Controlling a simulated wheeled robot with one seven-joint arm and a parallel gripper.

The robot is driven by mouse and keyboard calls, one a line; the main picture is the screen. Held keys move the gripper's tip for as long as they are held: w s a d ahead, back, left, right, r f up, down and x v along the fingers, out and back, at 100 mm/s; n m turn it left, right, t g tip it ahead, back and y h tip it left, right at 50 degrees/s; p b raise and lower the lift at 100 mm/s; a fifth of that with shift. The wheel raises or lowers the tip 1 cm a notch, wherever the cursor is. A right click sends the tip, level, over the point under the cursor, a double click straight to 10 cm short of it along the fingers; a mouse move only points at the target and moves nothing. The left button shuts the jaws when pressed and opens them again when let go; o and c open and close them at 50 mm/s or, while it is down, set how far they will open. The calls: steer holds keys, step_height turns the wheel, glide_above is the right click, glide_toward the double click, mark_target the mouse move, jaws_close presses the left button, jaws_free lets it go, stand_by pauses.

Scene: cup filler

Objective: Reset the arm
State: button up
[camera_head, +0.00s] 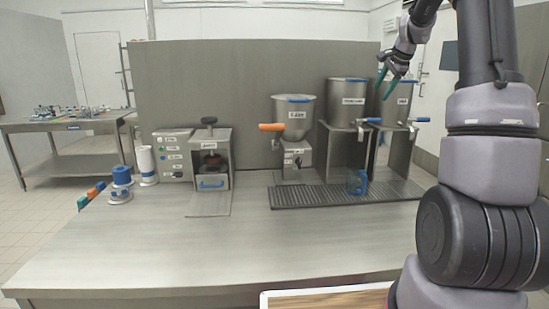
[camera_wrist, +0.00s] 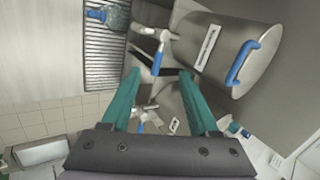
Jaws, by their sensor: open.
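My gripper (camera_head: 389,75) is raised at the upper right in the head view, with its teal fingers pointing down and left, close in front of the metal containers. In the wrist view my gripper (camera_wrist: 150,88) shows two teal fingers spread apart with nothing held between them. My arm runs down the right side of the head view. A blue clear cup (camera_head: 357,182) stands on the dark drip grate (camera_head: 300,195), apart from the gripper. The cup also shows at the top left of the wrist view (camera_wrist: 117,17).
Metal containers with blue handles (camera_head: 347,98) stand on raised stands at the right. A hopper with an orange handle (camera_head: 293,122) is at centre. A sealing machine (camera_head: 211,155) and blue-topped stack (camera_head: 121,183) stand left. The front of the counter (camera_head: 220,250) is clear.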

steer(key=s+a+r+n, duration=0.35)
steer(key=s+a, duration=0.35)
steer(key=s, duration=0.3)
steer(key=s+a+r+n, duration=0.2)
steer(key=s+a+r, duration=0.2)
steer(key=s+a, duration=0.45)
steer(key=s+a+f+n, duration=0.2)
steer(key=s+f+n, duration=0.1)
steer(key=s, duration=0.7)
steer(key=s+a+f+n+y, duration=0.1)
steer(key=s+a+f+n, duration=0.1)
steer(key=s, duration=0.9)
steer(key=shift+s+a+f+n, duration=0.25)
steer(key=shift+a+f+n, duration=0.1)
steer(key=shift+f+n, duration=0.15)
